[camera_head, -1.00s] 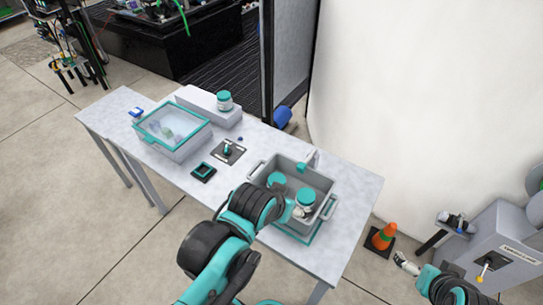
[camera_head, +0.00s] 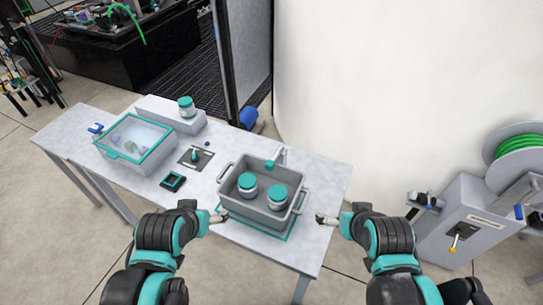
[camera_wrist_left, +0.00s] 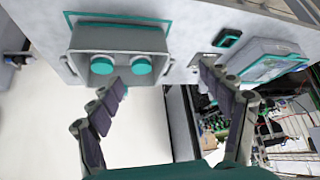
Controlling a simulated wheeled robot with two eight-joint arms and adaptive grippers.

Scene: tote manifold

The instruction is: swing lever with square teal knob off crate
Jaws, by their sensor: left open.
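The lever with the square teal knob (camera_head: 270,164) stands at the back side of the grey crate (camera_head: 226,186). Its pale arm reaches over the crate's back rim, with the knob over the crate. Two teal-lidded jars, one left (camera_head: 247,185) and one right (camera_head: 277,196), stand inside the crate. My left gripper (camera_head: 219,217) is near the crate's front left, apart from it. Its fingers are spread and empty in the left wrist view (camera_wrist_left: 168,100). My right gripper (camera_head: 326,219) is right of the crate, clear of it; its opening is too small to judge.
A clear bin with a teal-rimmed lid (camera_head: 135,138) stands at the left of the table. A third jar (camera_head: 186,106) sits on a white block (camera_head: 168,114). A dark plate (camera_head: 196,157) with a small upright part and a black-teal square (camera_head: 173,181) lie between bin and crate.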

